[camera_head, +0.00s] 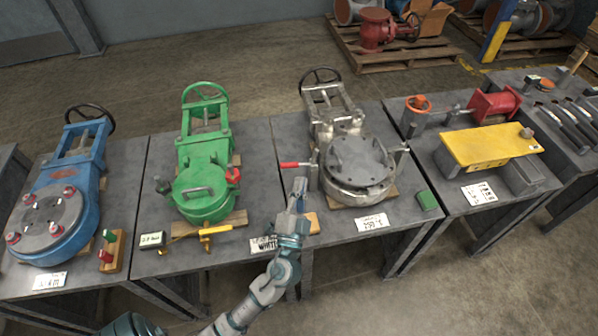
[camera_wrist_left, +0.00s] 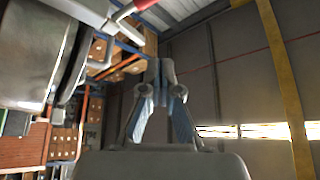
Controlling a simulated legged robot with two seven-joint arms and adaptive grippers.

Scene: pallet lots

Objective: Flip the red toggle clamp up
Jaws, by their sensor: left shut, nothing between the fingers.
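The toggle clamp with a red handle (camera_head: 290,164) is on the left side of the silver valve (camera_head: 362,160). Its handle lies about level and points left. My left gripper (camera_head: 299,187) is shut and empty, just below and in front of the handle in the head view. I see no clear contact between them. In the left wrist view, the shut fingertips (camera_wrist_left: 160,72) are in the middle, and the red handle (camera_wrist_left: 134,8) shows at the top, apart from them. My right gripper is not in view.
A green valve (camera_head: 202,190) stands left, with a yellow tool (camera_head: 205,236) before it. A blue valve (camera_head: 55,205) is farther left. Gaps of bare tabletop lie between the valves.

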